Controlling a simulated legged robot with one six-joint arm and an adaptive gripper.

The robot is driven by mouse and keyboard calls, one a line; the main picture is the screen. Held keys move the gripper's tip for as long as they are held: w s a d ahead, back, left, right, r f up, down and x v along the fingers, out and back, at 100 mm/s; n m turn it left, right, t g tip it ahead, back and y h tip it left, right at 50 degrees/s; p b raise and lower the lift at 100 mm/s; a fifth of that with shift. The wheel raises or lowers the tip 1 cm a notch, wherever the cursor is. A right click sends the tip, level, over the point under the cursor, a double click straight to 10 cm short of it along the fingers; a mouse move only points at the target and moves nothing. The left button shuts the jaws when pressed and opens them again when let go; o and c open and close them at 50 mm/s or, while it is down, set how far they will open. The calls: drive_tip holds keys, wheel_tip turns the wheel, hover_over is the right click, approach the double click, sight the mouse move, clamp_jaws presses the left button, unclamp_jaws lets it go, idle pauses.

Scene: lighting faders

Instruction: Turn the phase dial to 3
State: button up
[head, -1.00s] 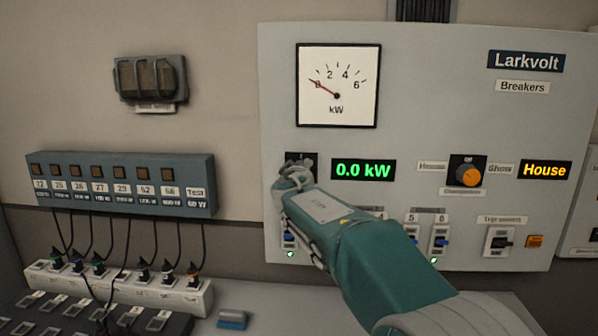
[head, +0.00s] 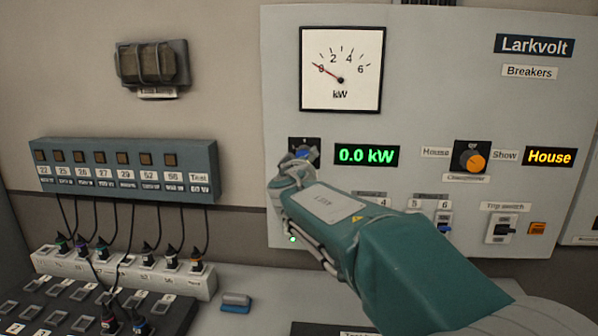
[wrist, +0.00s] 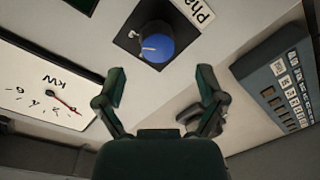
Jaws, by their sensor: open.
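The phase dial is a blue round knob (wrist: 155,43) with a pale pointer mark, on a dark square plate. In the wrist view it lies beyond my open fingertips, roughly between them and apart from them. A partly cut-off label beside it starts with "Pha". In the head view the blue dial (head: 301,153) shows just above my gripper (head: 292,174), which hides its lower part and the panel below. My gripper (wrist: 160,90) is open with nothing between its fingers. The dial's number marks are too small to read.
The grey panel (head: 430,70) holds a kW meter (head: 341,70), a green "0.0 kW" display (head: 367,155), an orange-tipped dial (head: 470,158) and a trip switch (head: 502,229). My arm covers some breakers. A blue-grey labelled box (head: 125,172) hangs at left.

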drive_tip(key=s, duration=0.6)
drive_tip(key=shift+s, duration=0.25)
drive_tip(key=shift+r, duration=0.1)
drive_tip(key=s+d+f+m+g+h, duration=0.2)
drive_tip(key=s+d+f+m+g, duration=0.15)
drive_tip(key=s+d, duration=0.5)
drive_tip(key=s+d+f+m+g+h, duration=0.3)
drive_tip(key=s+d+f, duration=0.15)
drive_tip(key=d, duration=0.65)
drive_tip(key=s+f+m+g+y, duration=0.1)
drive_tip(key=s+f+g+y, duration=0.1)
drive_tip(key=s+f, duration=0.4)
drive_tip(key=s+f+m+g+y, duration=0.1)
drive_tip(key=s+f+g+y, duration=0.2)
drive_tip(key=s, duration=1.1)
wheel_tip(320, 180, down, 4)
drive_tip(key=shift+d+r, duration=0.25)
drive_tip(key=shift+d, duration=0.05)
